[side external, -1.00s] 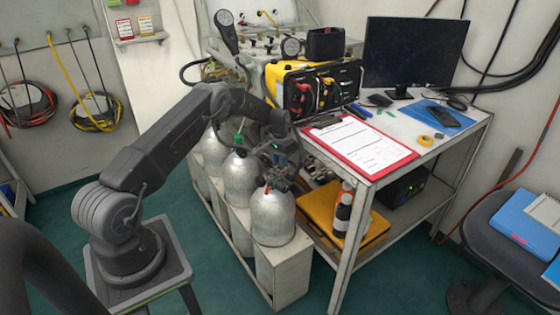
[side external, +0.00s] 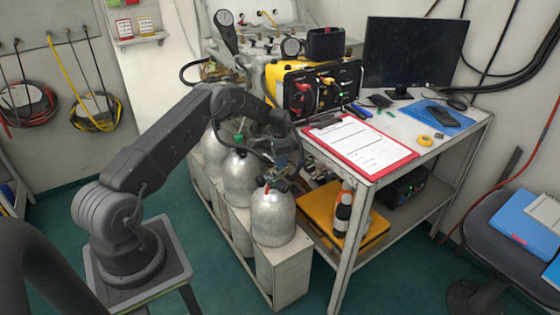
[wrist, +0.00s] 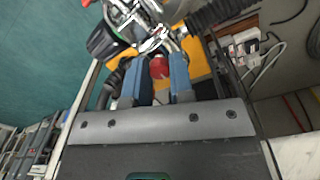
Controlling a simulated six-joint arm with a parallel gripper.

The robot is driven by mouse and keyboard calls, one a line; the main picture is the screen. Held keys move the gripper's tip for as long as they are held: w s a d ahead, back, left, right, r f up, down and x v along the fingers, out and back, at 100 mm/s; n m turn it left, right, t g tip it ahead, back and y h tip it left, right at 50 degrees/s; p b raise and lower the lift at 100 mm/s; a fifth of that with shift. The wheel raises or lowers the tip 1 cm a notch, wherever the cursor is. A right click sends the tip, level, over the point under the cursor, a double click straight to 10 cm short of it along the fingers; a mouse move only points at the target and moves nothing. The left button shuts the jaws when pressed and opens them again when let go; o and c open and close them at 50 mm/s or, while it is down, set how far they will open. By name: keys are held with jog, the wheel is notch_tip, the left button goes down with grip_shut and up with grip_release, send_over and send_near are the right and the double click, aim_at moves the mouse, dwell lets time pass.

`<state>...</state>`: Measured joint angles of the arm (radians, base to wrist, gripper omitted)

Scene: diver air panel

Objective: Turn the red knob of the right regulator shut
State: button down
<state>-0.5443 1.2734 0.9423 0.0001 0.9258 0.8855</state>
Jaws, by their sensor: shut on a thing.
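The red knob (wrist: 159,67) shows in the wrist view between the two blue fingers of my gripper (wrist: 162,82). The fingers are shut on it, one on each side. Just beyond it is a silver metal regulator (wrist: 147,30) with a black round part (wrist: 105,42) at its left. In the side external view my gripper (side external: 280,165) is low over the front silver cylinder (side external: 272,218). There the knob is hidden or too small to make out among the fittings, and its turn position cannot be told.
Several other silver cylinders (side external: 236,172) stand in the rack (side external: 276,272) behind the front one. A metal desk (side external: 430,150) stands close on the right, with a red clipboard (side external: 362,145) at its edge. A yellow case (side external: 345,225) lies on its lower shelf.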

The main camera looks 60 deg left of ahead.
dwell(0.4)
jog(key=c, duration=1.3)
grip_release()
jog(key=shift+o, duration=0.2)
notch_tip(320, 180, up, 14)
